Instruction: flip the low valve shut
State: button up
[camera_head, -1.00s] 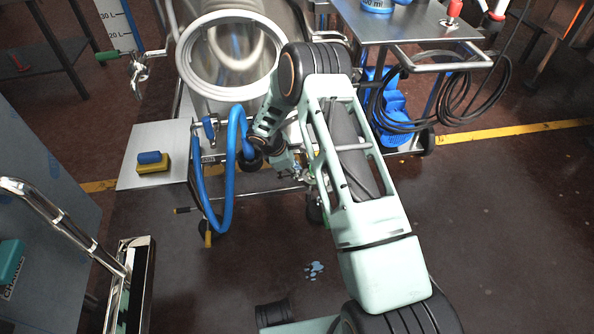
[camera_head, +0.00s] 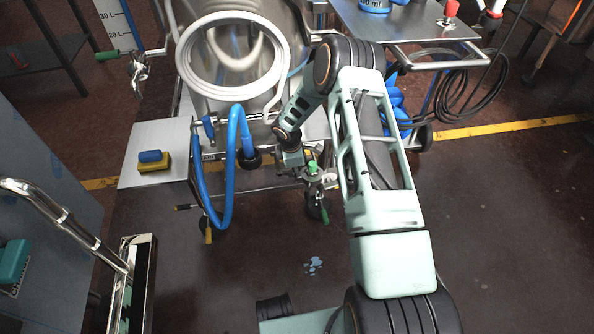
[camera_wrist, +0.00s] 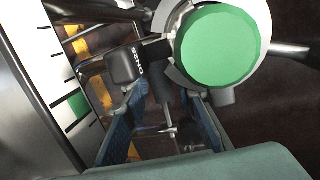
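The low valve cluster (camera_head: 318,178) sits under the tank, just right of the end of my arm. It has a green round cap (camera_head: 313,167), and a green lever grip (camera_head: 322,215) hangs below it. In the wrist view a large green round face (camera_wrist: 220,47) fills the upper right, close to the camera and partly covering the view ahead. My gripper (camera_wrist: 163,112) shows two blue fingers spread apart, with a thin metal stem between them; I cannot tell whether they touch it. In the head view my gripper is small and mixed with the valve parts.
A blue hose (camera_head: 232,170) loops left of my arm. A shelf (camera_head: 150,135) holds a blue and yellow block. Another green-handled valve (camera_head: 107,55) is at upper left. A trolley (camera_head: 415,22) stands at right.

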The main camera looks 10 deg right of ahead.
jog(key=v, duration=1.2)
jog(key=shift+o, duration=0.6)
